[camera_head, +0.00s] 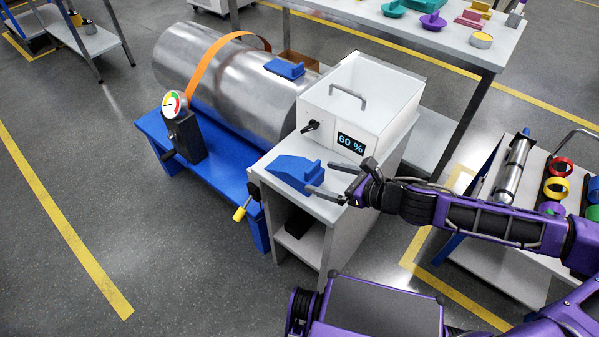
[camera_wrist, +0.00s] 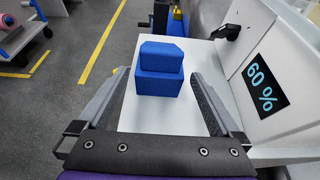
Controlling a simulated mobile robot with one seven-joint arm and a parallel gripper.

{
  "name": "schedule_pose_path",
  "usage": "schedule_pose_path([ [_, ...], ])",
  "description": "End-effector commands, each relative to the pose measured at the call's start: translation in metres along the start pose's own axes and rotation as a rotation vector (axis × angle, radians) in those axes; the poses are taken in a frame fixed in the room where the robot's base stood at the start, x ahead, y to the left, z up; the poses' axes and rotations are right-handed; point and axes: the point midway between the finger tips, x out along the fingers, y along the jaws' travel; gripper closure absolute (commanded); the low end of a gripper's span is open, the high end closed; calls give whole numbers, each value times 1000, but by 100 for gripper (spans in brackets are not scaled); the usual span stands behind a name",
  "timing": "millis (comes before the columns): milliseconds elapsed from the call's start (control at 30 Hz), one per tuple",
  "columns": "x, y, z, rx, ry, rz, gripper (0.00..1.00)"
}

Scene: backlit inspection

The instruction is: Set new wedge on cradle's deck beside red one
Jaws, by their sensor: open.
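A blue wedge (camera_head: 290,171) lies on the white cabinet top, its taller stepped end toward my gripper. My gripper (camera_head: 325,178) is open just to its right, low over the cabinet top. In the wrist view the wedge (camera_wrist: 160,72) shows between the two spread fingers, with space on both sides, beyond the gripper's base. The blue cradle (camera_head: 228,182) stands to the left under a large metal cylinder (camera_head: 235,85). Its visible deck is the strip in front of the cylinder. No red wedge shows on that strip; the cylinder and cabinet hide the rest.
A white box with a handle (camera_head: 365,95) and a 60 % display (camera_head: 351,143) stands right behind the wedge. A gauge on a dark block (camera_head: 181,130) stands on the cradle. A blue piece (camera_head: 285,69) lies on the cylinder. A cart (camera_head: 490,215) stands right.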

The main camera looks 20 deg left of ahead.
Motion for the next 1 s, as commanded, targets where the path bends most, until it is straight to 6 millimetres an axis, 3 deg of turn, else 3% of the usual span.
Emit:
schedule_pose_path([
  [100, 22, 1, 0, 1, -1, 3, 0],
  [367, 42, 0, 0, 1, 1, 1, 0],
  [700, 86, 1, 3, 3, 1, 1, 0],
  [1000, 90, 0, 2, 1, 2, 0, 2],
])
